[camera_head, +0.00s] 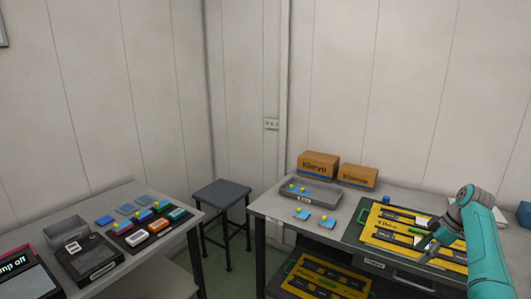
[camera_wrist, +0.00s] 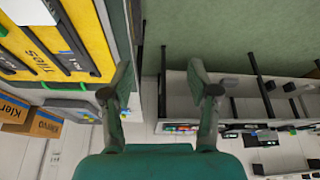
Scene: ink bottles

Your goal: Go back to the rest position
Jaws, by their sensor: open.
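My gripper (camera_head: 428,247) is at the right in the head view, low over or beside the yellow and black tool board (camera_head: 385,222) on the right table. In the wrist view, my gripper (camera_wrist: 160,75) has its two fingers spread wide apart with nothing between them. Green floor and a grey table edge show beyond the fingers. The tool board (camera_wrist: 40,45) fills the upper left of the wrist view. Whether the fingers touch the board cannot be told from the head view.
The right table (camera_head: 275,207) holds a grey tray (camera_head: 325,200), small yellow-topped items on blue pads (camera_head: 302,214), and two cardboard boxes (camera_head: 317,165). A stool (camera_head: 221,193) stands between the tables. The left table (camera_head: 115,195) carries bins and coloured blocks.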

